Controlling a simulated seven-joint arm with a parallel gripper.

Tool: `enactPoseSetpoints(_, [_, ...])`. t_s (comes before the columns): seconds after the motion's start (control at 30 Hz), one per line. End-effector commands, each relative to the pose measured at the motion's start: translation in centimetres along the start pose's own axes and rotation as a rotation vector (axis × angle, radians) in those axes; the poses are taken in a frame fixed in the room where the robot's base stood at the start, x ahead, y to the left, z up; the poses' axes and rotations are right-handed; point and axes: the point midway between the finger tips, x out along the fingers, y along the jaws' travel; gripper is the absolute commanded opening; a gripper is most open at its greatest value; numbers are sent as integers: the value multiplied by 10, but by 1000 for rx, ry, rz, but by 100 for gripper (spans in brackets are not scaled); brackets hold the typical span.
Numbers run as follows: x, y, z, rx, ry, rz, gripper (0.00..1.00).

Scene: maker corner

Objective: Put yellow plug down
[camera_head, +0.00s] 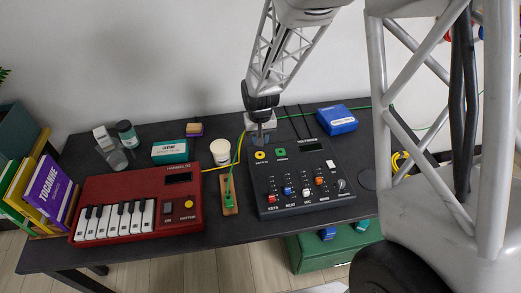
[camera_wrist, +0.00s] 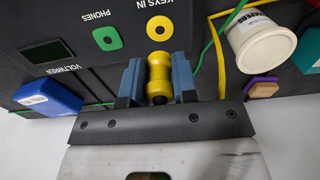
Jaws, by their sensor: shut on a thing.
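My gripper (camera_wrist: 158,85) is shut on the yellow plug (camera_wrist: 158,72), which sits between its two blue-grey fingers in the wrist view. In the head view my gripper (camera_head: 262,134) is over the back left of the black mixer (camera_head: 338,198), and the plug cannot be made out there. The mixer's yellow KEYS IN socket (camera_wrist: 160,28) is just beyond the plug in the wrist view, apart from it in the picture. The green PHONES socket (camera_wrist: 106,38) is beside it. A yellow cable (camera_head: 238,150) runs left of the mixer.
A wooden strip (camera_head: 229,206) with a green cable lies between the mixer and the red keyboard (camera_head: 100,196). A white tub (camera_head: 220,153), teal box (camera_head: 170,152) and blue box (camera_head: 338,121) stand behind. Bare tabletop (camera_head: 265,232) shows in front of the mixer.

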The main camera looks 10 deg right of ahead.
Motion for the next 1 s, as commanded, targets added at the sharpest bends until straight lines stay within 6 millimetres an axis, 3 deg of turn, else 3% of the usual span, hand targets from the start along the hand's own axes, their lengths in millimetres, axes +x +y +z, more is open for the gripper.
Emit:
enactPoseSetpoints(0.27, [0,0,-1,-2,0,0,0])
enactPoseSetpoints(0.47, [-1,-3,-15,-24,2,0,0])
enactPoseSetpoints(0.67, [-2,-11,-46,-83,0,0,0])
enactPoseSetpoints(1.0, [-1,-32,-126,-237,1,0,0])
